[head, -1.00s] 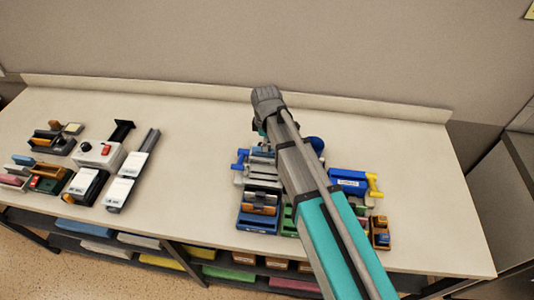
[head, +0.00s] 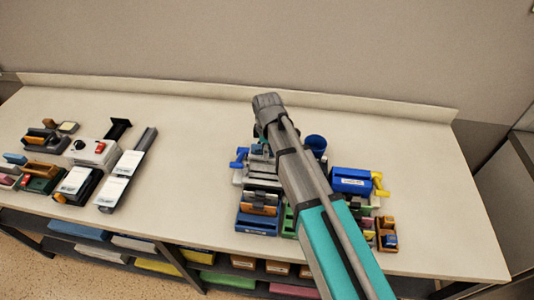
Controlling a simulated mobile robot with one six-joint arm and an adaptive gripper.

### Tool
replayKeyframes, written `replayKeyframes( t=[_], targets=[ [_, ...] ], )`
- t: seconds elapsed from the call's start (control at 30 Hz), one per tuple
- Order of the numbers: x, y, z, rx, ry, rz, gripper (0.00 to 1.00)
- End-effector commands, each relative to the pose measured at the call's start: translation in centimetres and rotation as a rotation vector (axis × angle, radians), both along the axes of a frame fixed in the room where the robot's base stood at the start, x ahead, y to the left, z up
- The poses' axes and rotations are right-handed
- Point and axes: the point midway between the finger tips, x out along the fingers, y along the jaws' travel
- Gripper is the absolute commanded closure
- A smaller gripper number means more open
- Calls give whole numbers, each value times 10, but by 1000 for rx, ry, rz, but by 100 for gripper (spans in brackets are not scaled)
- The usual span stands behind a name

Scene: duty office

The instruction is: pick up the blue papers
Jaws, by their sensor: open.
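A flat blue stack that looks like the blue papers (head: 78,230) lies on the shelf under the tabletop, at the lower left of the head view. The tabletop edge is just above it. My gripper (head: 262,138) is over the tabletop right of the middle, far up and to the right of the blue stack. It is open, but my wrist and arm hide most of it, so its fingertips are not clear. I see nothing held in it.
Office items crowd the tabletop (head: 195,150) at left, including a grey box with a red switch (head: 96,151), and around my arm, including a blue sharpener-like box (head: 351,181). The tabletop's middle is clear.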

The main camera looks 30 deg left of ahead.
Motion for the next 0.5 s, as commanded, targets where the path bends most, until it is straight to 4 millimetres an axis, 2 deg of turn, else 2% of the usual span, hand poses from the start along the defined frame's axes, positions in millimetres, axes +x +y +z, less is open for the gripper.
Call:
replayKeyframes(
  t=[0.5],
  targets=[
    [0, 0, 0, 0, 0, 0, 53]
  ],
)
